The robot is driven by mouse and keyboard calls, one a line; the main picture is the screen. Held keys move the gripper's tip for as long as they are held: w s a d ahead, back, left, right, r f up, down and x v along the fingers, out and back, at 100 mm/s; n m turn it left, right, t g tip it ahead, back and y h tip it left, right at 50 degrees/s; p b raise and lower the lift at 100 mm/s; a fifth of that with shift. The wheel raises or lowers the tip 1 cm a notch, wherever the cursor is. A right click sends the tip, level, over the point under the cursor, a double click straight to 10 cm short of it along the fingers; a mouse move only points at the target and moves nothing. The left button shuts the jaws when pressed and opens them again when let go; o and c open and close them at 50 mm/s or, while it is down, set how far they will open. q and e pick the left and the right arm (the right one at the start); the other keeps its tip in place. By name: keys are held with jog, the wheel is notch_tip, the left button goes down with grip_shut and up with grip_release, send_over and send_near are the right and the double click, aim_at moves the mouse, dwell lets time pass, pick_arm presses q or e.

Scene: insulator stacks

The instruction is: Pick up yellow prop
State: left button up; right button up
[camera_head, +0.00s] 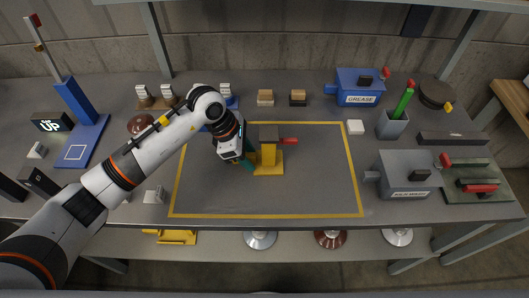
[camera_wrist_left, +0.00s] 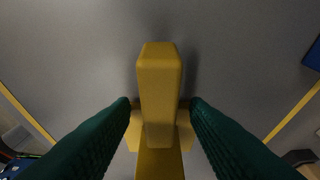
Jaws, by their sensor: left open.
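The yellow prop (camera_head: 267,156) stands upright on its flat yellow base inside the yellow-outlined area, near the middle of the table. A brown block shows at its top and a red handle (camera_head: 289,141) sticks out to its right in the head view. My left gripper (camera_head: 248,163) is at the prop's left side, its teal fingers partly hidden by my wrist. In the left wrist view the yellow post of the prop (camera_wrist_left: 159,75) rises between the two open dark-green fingers (camera_wrist_left: 159,107), with a narrow gap visible on each side. My right gripper is not in view.
The yellow-outlined area (camera_head: 320,190) is otherwise clear. A blue grease box (camera_head: 358,88), a grey cup with a green item (camera_head: 392,124) and a grey box (camera_head: 405,173) stand to the right. A blue stand (camera_head: 78,115) is at the left. Small blocks (camera_head: 298,97) line the back.

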aim_at(247, 154)
pick_arm(q)
grip_shut()
jog(key=shift+r, duration=0.1)
notch_tip(247, 154, up, 10)
jog(key=b, duration=0.1)
dwell(0.4)
